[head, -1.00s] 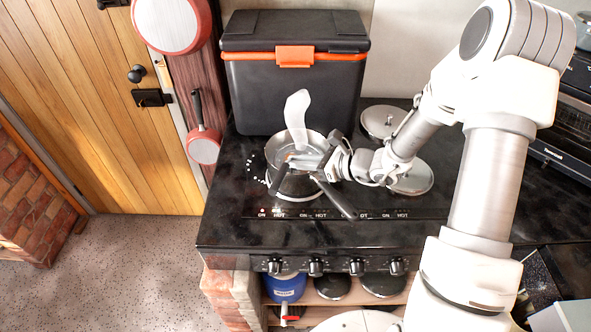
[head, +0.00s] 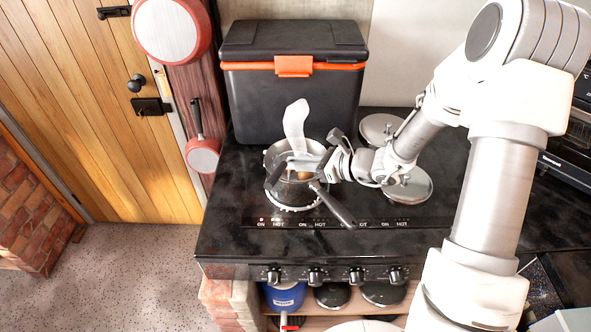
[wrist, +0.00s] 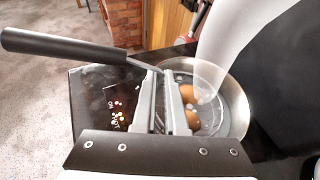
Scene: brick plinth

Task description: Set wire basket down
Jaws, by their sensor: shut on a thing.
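A steel pot (head: 273,185) with a long black handle (head: 335,205) stands on the left hob; it also shows in the wrist view (wrist: 240,105). Brown eggs (wrist: 188,94) lie inside it. My gripper (head: 291,163) reaches over the pot from the right. In the wrist view my gripper (wrist: 160,80) is shut on the wire basket (wrist: 158,118), of which only thin dark lines show between the jaws. The rest of the basket is hard to make out. Whether it touches the pot floor cannot be told.
A pale curved shape (head: 296,125) rises from the pot. A black cool box with an orange latch (head: 293,66) stands behind it. Round steel hob lids (head: 408,188) lie to the right, under my arm. The front left of the black cooker top (head: 225,235) is clear.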

